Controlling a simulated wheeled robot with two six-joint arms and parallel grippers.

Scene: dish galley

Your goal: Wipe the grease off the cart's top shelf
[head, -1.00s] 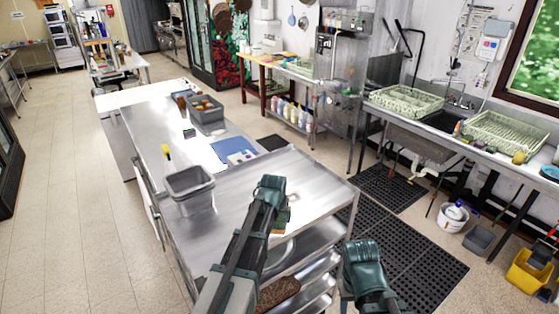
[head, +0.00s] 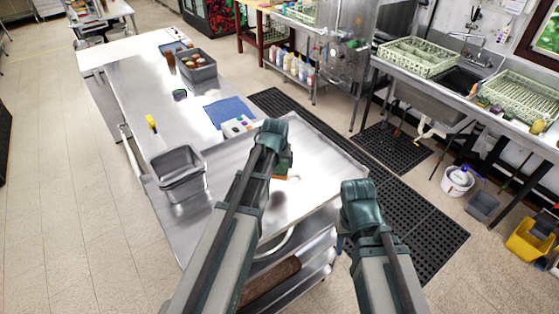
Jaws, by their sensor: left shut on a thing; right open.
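The cart's top shelf (head: 325,170) is a shiny steel surface in the middle of the head view. My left gripper (head: 279,153) is over the shelf, shut on a sponge (head: 286,160) that shows as a small green piece beside the jaws. Most of the sponge and the fingertips are hidden behind my gripper. A small orange-brown mark (head: 291,178) shows on the shelf just in front of the sponge; I cannot tell if it is grease. My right gripper (head: 360,192) is open and empty near the shelf's right edge.
A grey bin (head: 178,176) stands at the left of the cart. Beyond are a steel counter with a blue cloth (head: 229,111), a small white box (head: 238,125) and a grey tub (head: 195,68). Black floor mats (head: 395,150) lie right of the cart. The shelf's right part is clear.

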